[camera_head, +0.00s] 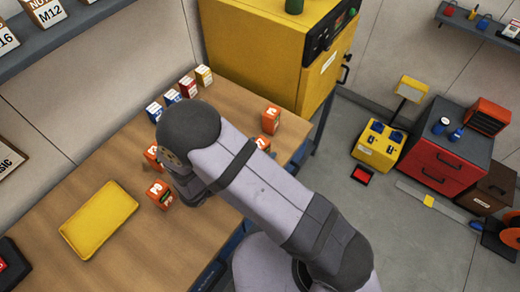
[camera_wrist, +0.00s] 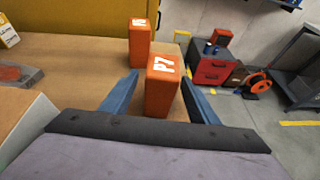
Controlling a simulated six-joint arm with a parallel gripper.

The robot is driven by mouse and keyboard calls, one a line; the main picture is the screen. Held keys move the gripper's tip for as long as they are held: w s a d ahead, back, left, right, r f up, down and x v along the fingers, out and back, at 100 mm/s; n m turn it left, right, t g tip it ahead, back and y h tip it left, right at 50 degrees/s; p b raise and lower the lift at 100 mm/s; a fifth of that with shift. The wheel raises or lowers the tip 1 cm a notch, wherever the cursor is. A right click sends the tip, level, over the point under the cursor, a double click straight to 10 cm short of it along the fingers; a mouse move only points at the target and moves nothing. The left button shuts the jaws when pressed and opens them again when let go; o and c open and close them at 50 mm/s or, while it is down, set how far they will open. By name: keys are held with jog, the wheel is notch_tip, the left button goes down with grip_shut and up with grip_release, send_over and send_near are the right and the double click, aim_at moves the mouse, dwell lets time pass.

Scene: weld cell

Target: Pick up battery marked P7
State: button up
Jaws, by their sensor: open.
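The orange battery marked P7 (camera_wrist: 160,92) stands upright on the table in the wrist view, its white marking on the top. My gripper (camera_wrist: 159,76) is open, with one blue finger to the left of P7 and the other to the right. Strips of background show between P7 and the fingers.
Another orange battery (camera_wrist: 139,42) stands just behind P7, also seen in the head view (camera_head: 271,120). More orange batteries (camera_head: 160,194) stand left of my arm, near a yellow tray (camera_head: 99,220). Small labelled boxes (camera_head: 188,87) line the back. A yellow cabinet (camera_head: 255,45) stands behind.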

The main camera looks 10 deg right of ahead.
jog(key=p+x, duration=0.2)
jog(key=x, duration=0.1)
jog(key=shift+w+d, duration=0.2)
jog(key=shift+d, duration=0.2)
jog(key=shift+w+d+f+p, duration=0.3)
jog(key=shift+w+f, duration=0.05)
jog(key=shift+c, duration=0.6)
grip_shut()
jog(key=shift+r, duration=0.25)
notch_tip(320, 180, up, 10)
jog(key=b, duration=0.2)
jog(key=shift+f+b, duration=0.2)
jog(key=shift+b, duration=0.15)
